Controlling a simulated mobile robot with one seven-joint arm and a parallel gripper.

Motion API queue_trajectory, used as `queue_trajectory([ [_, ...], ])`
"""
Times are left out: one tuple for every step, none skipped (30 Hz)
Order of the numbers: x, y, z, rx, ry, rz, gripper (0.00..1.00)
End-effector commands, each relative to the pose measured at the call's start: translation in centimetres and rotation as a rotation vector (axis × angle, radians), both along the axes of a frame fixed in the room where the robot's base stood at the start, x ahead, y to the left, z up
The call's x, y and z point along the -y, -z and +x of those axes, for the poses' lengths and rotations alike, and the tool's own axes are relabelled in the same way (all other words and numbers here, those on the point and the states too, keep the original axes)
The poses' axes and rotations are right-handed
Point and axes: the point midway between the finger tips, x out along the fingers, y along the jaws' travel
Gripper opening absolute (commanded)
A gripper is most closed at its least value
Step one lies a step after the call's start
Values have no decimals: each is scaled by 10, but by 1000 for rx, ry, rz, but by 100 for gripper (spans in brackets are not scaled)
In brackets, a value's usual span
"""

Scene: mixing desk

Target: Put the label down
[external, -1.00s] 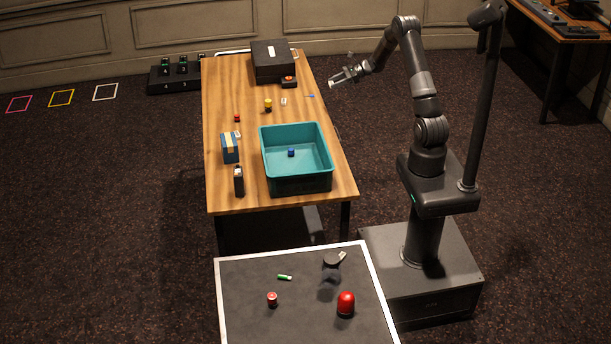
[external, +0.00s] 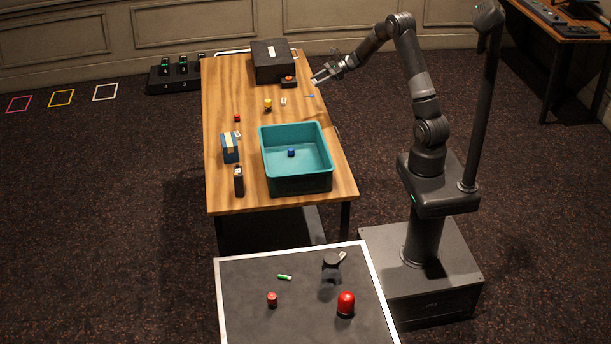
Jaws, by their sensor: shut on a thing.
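My gripper (external: 316,79) is at the far right edge of the wooden table, just right of the small black box with the orange button. It is shut on a small pale thing (external: 313,83) at its fingertips, which I take to be the label. It is too small to make out its shape, and I cannot tell whether it touches the table. Another small white piece (external: 283,101) lies on the wooden table (external: 225,80) beside a yellow-and-black knob.
The black box (external: 272,66) and the orange-button box (external: 289,82) stand at the far end. A yellow knob (external: 268,105), red knob (external: 237,118), blue box (external: 230,149), dark bottle (external: 239,182) and teal bin (external: 297,182) are nearer. Bare wood lies right of the white piece.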

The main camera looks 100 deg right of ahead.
Motion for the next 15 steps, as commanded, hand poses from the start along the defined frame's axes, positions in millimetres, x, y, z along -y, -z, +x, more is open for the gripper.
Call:
queue_trajectory([
  [-17,0,20,2,-38,0,21],
  [-27,-1,31,3,-58,1,21],
  [-41,-1,45,4,-87,1,21],
  [-53,-1,56,4,-109,1,21],
  [-64,-1,66,5,-132,0,21],
  [-80,-2,80,6,-162,0,21],
  [-93,-2,90,7,-185,0,21],
  [-105,-2,99,8,-207,1,21],
  [-122,-2,111,9,-236,1,21],
  [-135,-2,119,9,-259,2,21],
  [-147,-2,127,9,-280,2,21],
  [-165,-2,138,9,-309,3,21],
  [-179,-2,145,10,-332,2,21],
  [-192,-2,152,10,-355,2,21],
  [-211,-3,160,11,-385,1,21],
])
